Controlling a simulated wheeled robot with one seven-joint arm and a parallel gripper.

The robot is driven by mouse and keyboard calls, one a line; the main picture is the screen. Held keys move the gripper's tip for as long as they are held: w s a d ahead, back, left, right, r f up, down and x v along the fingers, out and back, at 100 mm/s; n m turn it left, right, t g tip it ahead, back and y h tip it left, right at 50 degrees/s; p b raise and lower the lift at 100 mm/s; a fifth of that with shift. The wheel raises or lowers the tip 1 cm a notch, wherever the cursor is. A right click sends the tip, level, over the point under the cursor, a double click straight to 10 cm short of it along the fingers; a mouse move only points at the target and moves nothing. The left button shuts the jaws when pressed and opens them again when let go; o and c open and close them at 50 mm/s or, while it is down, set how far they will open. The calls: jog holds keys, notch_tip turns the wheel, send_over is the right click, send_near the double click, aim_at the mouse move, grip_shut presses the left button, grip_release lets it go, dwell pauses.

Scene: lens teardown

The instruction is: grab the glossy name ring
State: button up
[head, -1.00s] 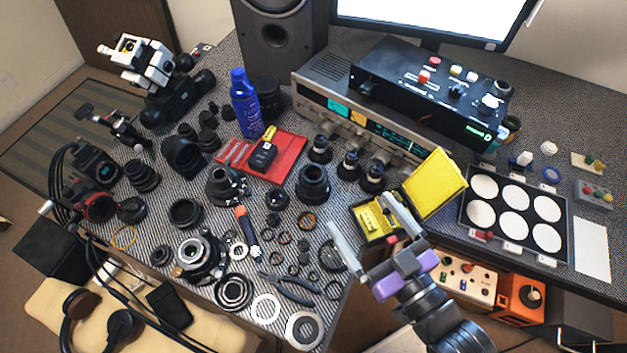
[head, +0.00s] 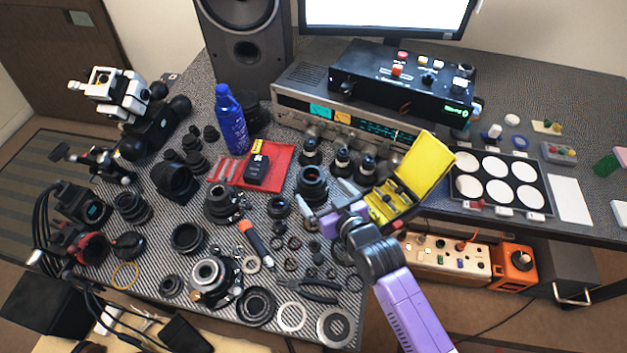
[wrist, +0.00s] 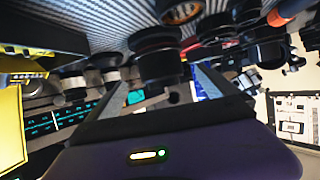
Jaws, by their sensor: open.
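Several small thin dark rings (head: 294,242) lie on the striped table in the head view, among other lens parts. I cannot tell which of them is the glossy name ring. My gripper (head: 328,203) is open and empty, above the table just right of and behind these rings. It hides part of the table there. In the wrist view the open jaws (wrist: 165,92) point toward a dark lens barrel (wrist: 160,58). No small ring can be made out between them.
An upright black lens barrel (head: 312,185) stands close behind my gripper. An open yellow box (head: 425,170) stands at its right. Pliers (head: 308,290), a pale flat ring (head: 291,316) and a grey ring (head: 337,326) lie in front. The table is crowded.

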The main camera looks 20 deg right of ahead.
aim_at(315, 184)
jog(key=shift+r+p+x, duration=0.15)
jog(key=shift+p+x, duration=0.05)
jog(key=shift+x, duration=1.55)
jog(key=shift+r+p+x, duration=0.15)
jog(key=shift+x, duration=1.6)
jog(key=shift+w+a, duration=0.1)
jog(key=shift+w, duration=0.05)
jog(key=shift+c, duration=0.4)
jog(key=c, duration=1.4)
jog(key=shift+o, duration=0.2)
jog(key=shift+r, duration=0.1)
